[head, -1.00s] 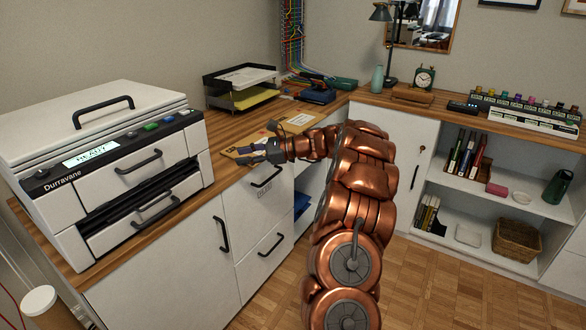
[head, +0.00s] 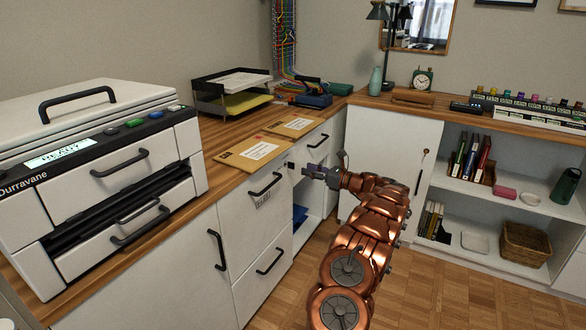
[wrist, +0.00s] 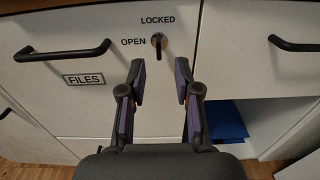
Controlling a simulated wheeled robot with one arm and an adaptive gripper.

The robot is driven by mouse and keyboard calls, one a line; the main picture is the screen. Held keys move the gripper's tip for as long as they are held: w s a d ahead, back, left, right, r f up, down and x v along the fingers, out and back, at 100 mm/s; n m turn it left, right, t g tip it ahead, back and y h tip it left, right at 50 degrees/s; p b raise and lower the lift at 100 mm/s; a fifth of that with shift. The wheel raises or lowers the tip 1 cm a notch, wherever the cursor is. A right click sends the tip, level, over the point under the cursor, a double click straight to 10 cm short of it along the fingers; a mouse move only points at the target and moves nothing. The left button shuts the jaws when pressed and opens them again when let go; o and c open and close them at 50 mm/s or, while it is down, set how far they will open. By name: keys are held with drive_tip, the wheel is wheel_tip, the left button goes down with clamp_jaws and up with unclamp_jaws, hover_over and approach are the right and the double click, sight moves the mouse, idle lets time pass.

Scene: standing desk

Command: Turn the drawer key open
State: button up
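The drawer key (wrist: 158,49) sits in a round lock on a white drawer front (wrist: 70,25) in the wrist view. Its visible part hangs roughly upright below the lock's centre. "LOCKED" is printed above the lock and "OPEN" to its left. The drawer has a dark bar handle and a "FILES" label (wrist: 84,80). My gripper (wrist: 160,70) is open and empty, its two fingertips apart just below the key, one to each side. In the head view my gripper (head: 312,172) is in front of the drawer's right end, just below the desktop edge.
Envelopes (head: 252,152) lie on the wooden desktop above the drawer. A white printer (head: 100,165) stands to the left. An open compartment with a blue item (head: 300,214) is below and right of the lock. The floor in front is clear.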

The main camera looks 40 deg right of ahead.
sight(291, 165)
drive_tip(key=b+x, duration=0.1)
drive_tip(key=x, duration=0.5)
drive_tip(key=shift+w, duration=0.3)
drive_tip(key=shift+a, duration=0.15)
clamp_jaws()
